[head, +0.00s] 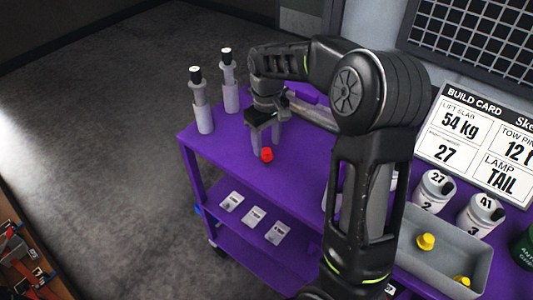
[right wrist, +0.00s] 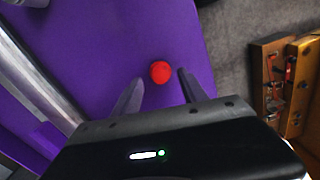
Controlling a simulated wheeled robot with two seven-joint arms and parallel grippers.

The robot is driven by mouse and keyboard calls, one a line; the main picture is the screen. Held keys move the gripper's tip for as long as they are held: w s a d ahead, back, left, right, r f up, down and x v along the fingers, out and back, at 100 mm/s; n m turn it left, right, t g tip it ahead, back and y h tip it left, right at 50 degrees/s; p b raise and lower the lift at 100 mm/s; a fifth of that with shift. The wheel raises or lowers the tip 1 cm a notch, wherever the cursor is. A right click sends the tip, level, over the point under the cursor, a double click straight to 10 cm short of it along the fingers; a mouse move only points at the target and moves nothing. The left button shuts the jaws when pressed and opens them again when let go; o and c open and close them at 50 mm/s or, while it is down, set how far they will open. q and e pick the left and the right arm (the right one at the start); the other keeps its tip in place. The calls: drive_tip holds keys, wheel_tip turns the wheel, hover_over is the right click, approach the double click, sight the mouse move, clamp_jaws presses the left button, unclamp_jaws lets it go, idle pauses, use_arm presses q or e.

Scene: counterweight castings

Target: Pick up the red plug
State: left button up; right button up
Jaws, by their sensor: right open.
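The red plug (head: 267,155) is a small round piece on the purple cart top, near its front edge. In the right wrist view the red plug (right wrist: 160,72) lies between and just beyond the two fingertips. My right gripper (head: 266,148) points down over the cart top with its fingers apart, close to the plug. In the right wrist view my right gripper (right wrist: 156,82) is open, with nothing held; I cannot tell its exact height above the top. My left gripper is not in view.
Two grey cylinders with black tops (head: 202,105) (head: 230,85) stand at the cart's left end. A grey tray (head: 408,262) holding yellow pieces and white numbered bottles (head: 433,190) are at the right. White cards (head: 254,216) lie on the lower shelf. A build card (head: 480,140) stands behind.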

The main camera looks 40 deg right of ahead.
sight(267, 150)
drive_tip(key=shift+f+p, duration=0.35)
drive_tip(key=shift+f, duration=1.6)
drive_tip(key=shift+c, duration=0.2)
clamp_jaws()
